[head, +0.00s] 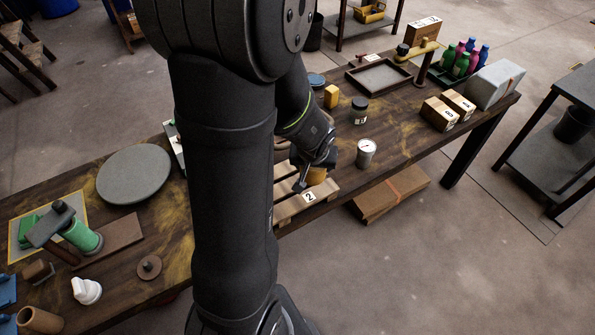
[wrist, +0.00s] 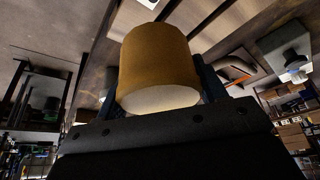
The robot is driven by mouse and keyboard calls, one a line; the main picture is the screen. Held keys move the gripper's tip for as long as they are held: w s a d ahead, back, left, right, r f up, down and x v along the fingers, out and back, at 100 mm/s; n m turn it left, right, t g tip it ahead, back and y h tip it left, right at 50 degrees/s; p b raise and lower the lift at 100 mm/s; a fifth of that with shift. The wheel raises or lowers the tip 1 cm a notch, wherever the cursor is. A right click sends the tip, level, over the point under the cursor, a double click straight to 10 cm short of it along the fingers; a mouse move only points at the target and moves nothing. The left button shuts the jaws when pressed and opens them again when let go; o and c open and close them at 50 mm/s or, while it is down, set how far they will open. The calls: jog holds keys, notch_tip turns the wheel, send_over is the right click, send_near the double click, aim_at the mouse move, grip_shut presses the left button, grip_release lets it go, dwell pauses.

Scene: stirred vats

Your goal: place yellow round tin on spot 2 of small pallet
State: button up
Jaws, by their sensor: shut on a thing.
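The yellow round tin (wrist: 158,62) is between the fingers of my gripper in the wrist view, where it fills the upper middle. In the head view the tin (head: 316,175) shows as a small yellow patch beside my gripper (head: 303,179), which is shut on it. Both are over or at the small pallet (head: 291,209), a light wooden slatted piece with a label "2" at its front right. I cannot tell whether the tin touches the slats. My arm hides the pallet's left part.
A white-grey can (head: 366,153) and a dark-lidded jar (head: 358,111) stand right of the pallet. A yellow block (head: 331,96) is behind it. Labelled boxes (head: 439,113) and an empty tray (head: 379,76) are farther right. A grey round plate (head: 134,174) lies left.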

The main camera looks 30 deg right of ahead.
jog(key=w+f, duration=0.1)
jog(key=w+a+f, duration=0.1)
jog(key=w, duration=0.1)
jog(key=w+f, duration=0.1)
jog(key=w, duration=0.1)
jog(key=shift+w+a+f, duration=0.2)
jog(key=shift+a+f, duration=0.05)
jog(key=shift+a, duration=0.05)
jog(key=shift+f, duration=1.95)
jog(key=shift+f, duration=0.15)
jog(key=o, duration=1.1)
jog(key=v, duration=1.2)
jog(key=shift+x, duration=6)
